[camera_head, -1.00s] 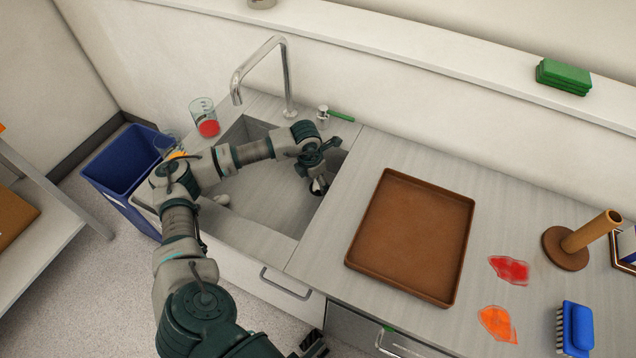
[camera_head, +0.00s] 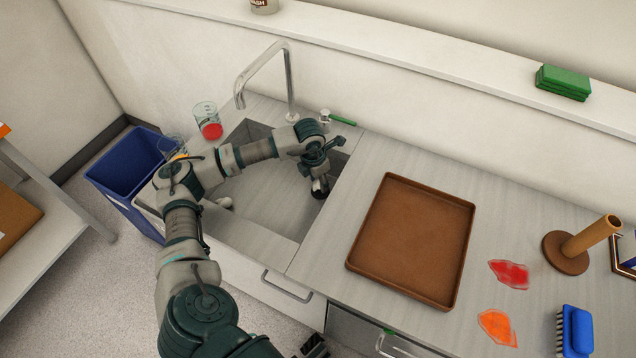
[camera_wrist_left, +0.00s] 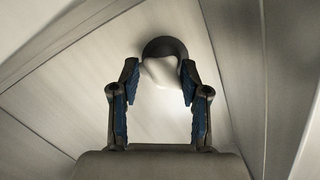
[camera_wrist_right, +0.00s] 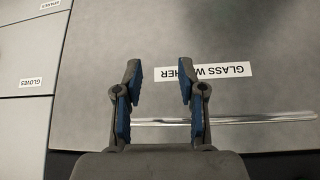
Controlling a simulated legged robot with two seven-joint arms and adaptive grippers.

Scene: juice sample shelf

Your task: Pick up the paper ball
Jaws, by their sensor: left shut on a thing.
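The paper ball (camera_wrist_left: 160,70) is a pale, crumpled lump between my left fingertips in the left wrist view, with a dark round shape behind it. My left gripper (camera_head: 319,185) reaches down into the right part of the sink (camera_head: 262,206), and its fingers (camera_wrist_left: 160,80) are shut on the ball. In the head view the ball is mostly hidden by the gripper. My right gripper (camera_wrist_right: 158,82) is open and empty in front of a grey panel labelled "GLASS WASHER" (camera_wrist_right: 220,70). It shows only partly at the bottom edge of the head view.
A small pale lump (camera_head: 225,202) lies at the sink's left side beside my arm. A faucet (camera_head: 289,80) stands behind the sink, with a beaker (camera_head: 207,115) left of it. A brown tray (camera_head: 410,240) lies right of the sink. A blue bin (camera_head: 115,185) stands left.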

